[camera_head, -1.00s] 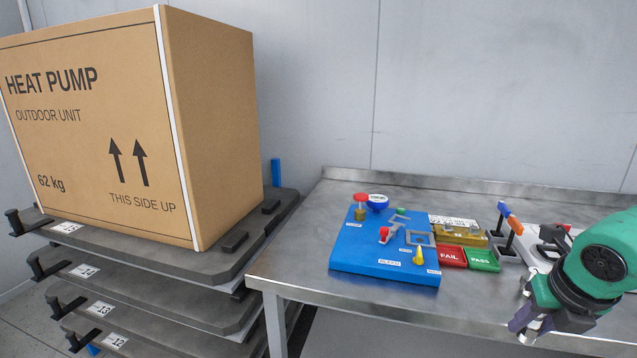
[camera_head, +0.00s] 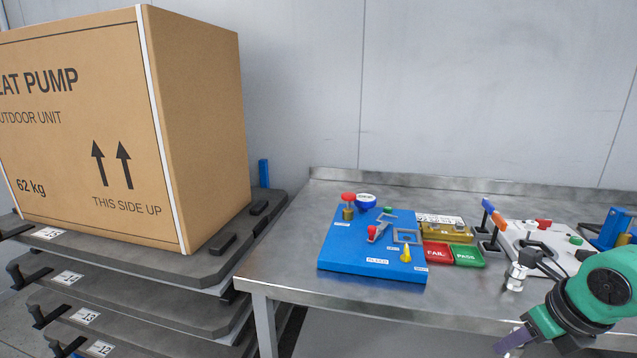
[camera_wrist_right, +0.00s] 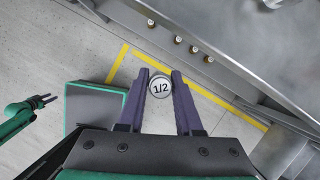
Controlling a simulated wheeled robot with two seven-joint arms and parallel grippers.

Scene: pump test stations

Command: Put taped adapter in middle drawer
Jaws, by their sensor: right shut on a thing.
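My right gripper (camera_head: 512,342) is at the lower right of the head view, in front of the steel bench's front edge. In the right wrist view its two purple fingers (camera_wrist_right: 160,88) are shut on a round, pale-faced adapter (camera_wrist_right: 160,86) marked "1/2". The adapter sits between the fingertips, above the floor; I cannot make out tape on it. In the head view the adapter cannot be told apart. My left gripper (camera_wrist_right: 45,101) shows small at the left of the right wrist view, its two dark fingers apart and empty. No drawer can be made out.
The steel bench (camera_head: 290,255) carries a blue board (camera_head: 345,255), a red FAIL tile (camera_head: 437,252), a green PASS tile (camera_head: 467,254) and a white test station (camera_head: 520,235). A heat pump box (camera_head: 200,120) stands on stacked grey shelves at left. Yellow-lined floor (camera_wrist_right: 60,50) is open below.

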